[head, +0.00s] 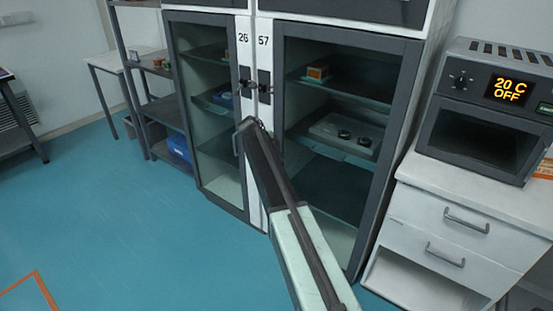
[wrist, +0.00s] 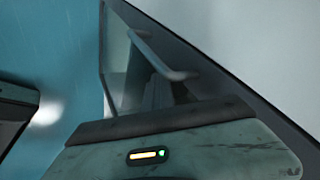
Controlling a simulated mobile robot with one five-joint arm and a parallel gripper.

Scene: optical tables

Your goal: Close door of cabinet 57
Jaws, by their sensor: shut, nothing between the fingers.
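Cabinet 57 (head: 414,95) has a dark-framed glass door, and its number is on the white post at its upper left. The door looks flush or nearly flush with the front; I cannot tell whether a small gap is left. My gripper (head: 250,124) is shut and empty, in front of the post between doors 26 and 57. My arm hides the lower left edge of door 57. The wrist view shows a grey bar handle (wrist: 150,52) on a dark-framed glass door, close to my gripper; which door it belongs to is unclear.
Cabinet 26 (head: 174,70) stands to the left, its glass door with a bar handle. A white drawer unit (head: 440,213) with an oven (head: 480,145) stands to the right. A dark shelf rack (head: 130,75) is at far left. The blue floor (head: 120,220) in front is clear.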

